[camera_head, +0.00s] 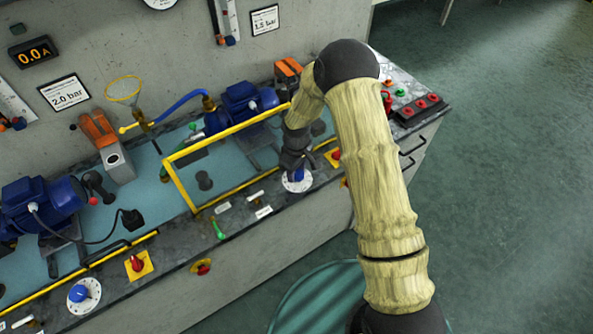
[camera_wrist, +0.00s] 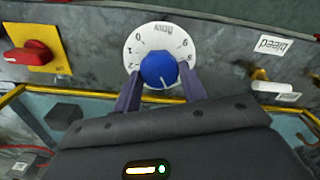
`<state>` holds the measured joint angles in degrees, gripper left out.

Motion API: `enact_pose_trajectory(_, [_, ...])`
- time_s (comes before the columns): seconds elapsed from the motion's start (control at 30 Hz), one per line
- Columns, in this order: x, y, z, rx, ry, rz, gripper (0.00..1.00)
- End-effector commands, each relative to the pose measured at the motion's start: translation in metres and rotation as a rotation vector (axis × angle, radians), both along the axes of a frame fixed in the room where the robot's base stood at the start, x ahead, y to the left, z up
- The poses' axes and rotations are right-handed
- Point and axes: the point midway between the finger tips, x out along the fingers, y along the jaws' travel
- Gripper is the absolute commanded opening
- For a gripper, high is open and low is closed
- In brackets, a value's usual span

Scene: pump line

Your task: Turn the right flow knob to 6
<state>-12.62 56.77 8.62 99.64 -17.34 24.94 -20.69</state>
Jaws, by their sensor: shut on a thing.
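The right flow knob is a blue knob (camera_wrist: 158,70) on a white numbered dial (camera_wrist: 134,48), upside down in the wrist view. My gripper (camera_wrist: 160,84) is shut on it, one finger on each side. A pale pointer line on the knob faces the lower part of the dial, slightly right of centre in the wrist view, away from the 6 at the upper right. The lower numbers are hidden. In the head view, my gripper (camera_head: 294,164) reaches down onto the right flow knob's dial (camera_head: 298,185), and the wrist covers part of it.
A red switch on a yellow plate (camera_wrist: 40,40) and a bleed tag (camera_wrist: 274,46) flank the dial. A yellow rail (camera_head: 240,126) stands close by the arm. Another blue knob (camera_head: 84,291) is at lower left. A red-button box (camera_head: 419,108) sits at right.

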Motion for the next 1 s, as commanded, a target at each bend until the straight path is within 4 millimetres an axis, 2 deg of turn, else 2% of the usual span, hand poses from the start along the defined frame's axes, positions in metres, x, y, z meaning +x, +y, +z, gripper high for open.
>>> enact_pose_trajectory(0.2, [0.0014,0.0022,0.0016,0.004,-0.006,0.147,0.19])
enact_pose_trajectory(0.4, [0.0013,0.0021,0.0018,0.003,-0.006,0.221,0.19])
enact_pose_trajectory(0.9, [0.0013,0.0023,0.002,0.004,-0.007,0.244,0.19])
enact_pose_trajectory(0.93, [0.0013,0.0023,0.002,0.004,-0.007,0.244,0.46])
enact_pose_trajectory(1.0, [0.0011,0.0022,0.0018,0.003,-0.006,0.243,0.59])
